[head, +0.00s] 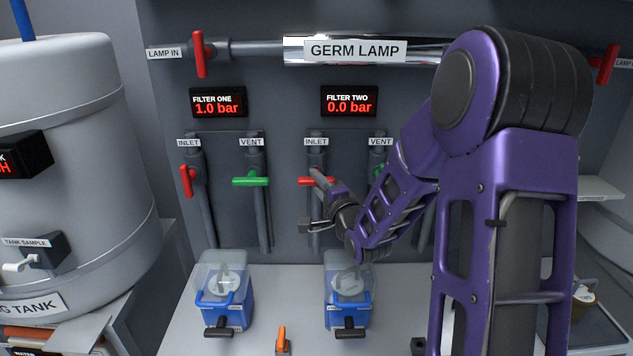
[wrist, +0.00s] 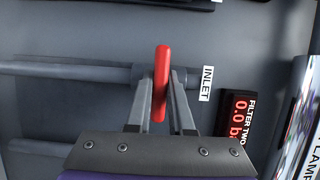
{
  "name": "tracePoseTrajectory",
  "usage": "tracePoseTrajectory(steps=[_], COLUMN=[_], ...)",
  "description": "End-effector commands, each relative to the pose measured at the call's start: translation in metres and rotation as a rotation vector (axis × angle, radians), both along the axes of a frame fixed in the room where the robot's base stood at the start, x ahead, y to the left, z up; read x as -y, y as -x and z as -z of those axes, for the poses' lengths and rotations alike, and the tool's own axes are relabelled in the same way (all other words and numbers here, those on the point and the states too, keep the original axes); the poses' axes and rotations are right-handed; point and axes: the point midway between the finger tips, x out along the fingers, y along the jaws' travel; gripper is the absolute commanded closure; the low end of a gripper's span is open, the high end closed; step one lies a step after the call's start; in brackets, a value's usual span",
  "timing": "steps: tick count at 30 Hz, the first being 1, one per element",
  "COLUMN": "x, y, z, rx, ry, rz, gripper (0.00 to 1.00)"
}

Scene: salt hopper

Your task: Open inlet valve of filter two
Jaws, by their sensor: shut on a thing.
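The filter two inlet valve has a red handle (head: 306,181) under its INLET label (head: 316,142). The handle lies crosswise to its vertical pipe. My gripper (head: 319,178) reaches it from the lower right. In the wrist view the red handle (wrist: 161,84) stands between the two fingers of my gripper (wrist: 161,95), which are shut on it. The filter two display (head: 349,101) reads 0.0 bar. The filter two vent handle (head: 379,172) is green and mostly hidden behind my arm.
To the left, the filter one inlet handle (head: 187,181) is red and lies along its pipe, and its vent handle (head: 251,181) is green and crosswise. The filter one display (head: 218,102) reads 1.0 bar. Blue-based containers (head: 225,290) stand below. A large tank (head: 70,110) is at left.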

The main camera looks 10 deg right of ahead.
Motion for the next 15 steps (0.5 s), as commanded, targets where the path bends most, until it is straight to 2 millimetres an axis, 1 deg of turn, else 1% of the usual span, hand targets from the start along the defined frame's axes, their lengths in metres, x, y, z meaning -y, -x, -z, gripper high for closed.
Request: tracePoseTrajectory(steps=[8,15], x=[-0.0005,-0.0010], y=[-0.0002,-0.0003], z=[-0.0011,-0.0014], rx=[-0.005,-0.032], ry=[0.039,0.174], rz=[-0.001,-0.002], gripper=[1.00,1.00])
